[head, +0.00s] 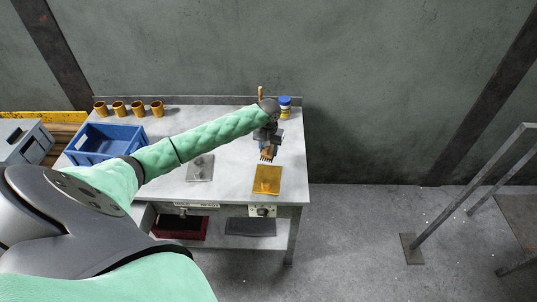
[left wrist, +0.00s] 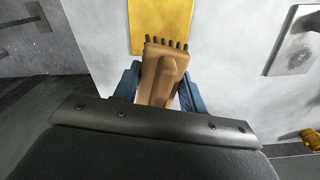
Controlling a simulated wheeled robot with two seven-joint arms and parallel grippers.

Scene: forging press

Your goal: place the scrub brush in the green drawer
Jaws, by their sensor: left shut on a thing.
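The scrub brush, brown with dark bristles, is between the two blue fingers of my left gripper (left wrist: 160,88) in the left wrist view, where its body (left wrist: 162,68) shows clearly. In the head view my left gripper (head: 268,146) is over the right part of the workbench, shut on the brush (head: 267,154), bristles toward the front. Most of the brush is hidden by the gripper there. I cannot make out a green drawer; two units with pale fronts, left (head: 195,207) and right (head: 262,211), sit under the bench top. My right gripper is not in view.
A yellow plate (head: 267,180) lies just in front of the brush. A grey metal plate (head: 200,168), blue bin (head: 92,146), several orange cups (head: 138,109) and a blue-capped jar (head: 285,105) are on the bench (head: 225,180). A red tray (head: 180,229) is below. A metal rail (head: 470,190) stands right.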

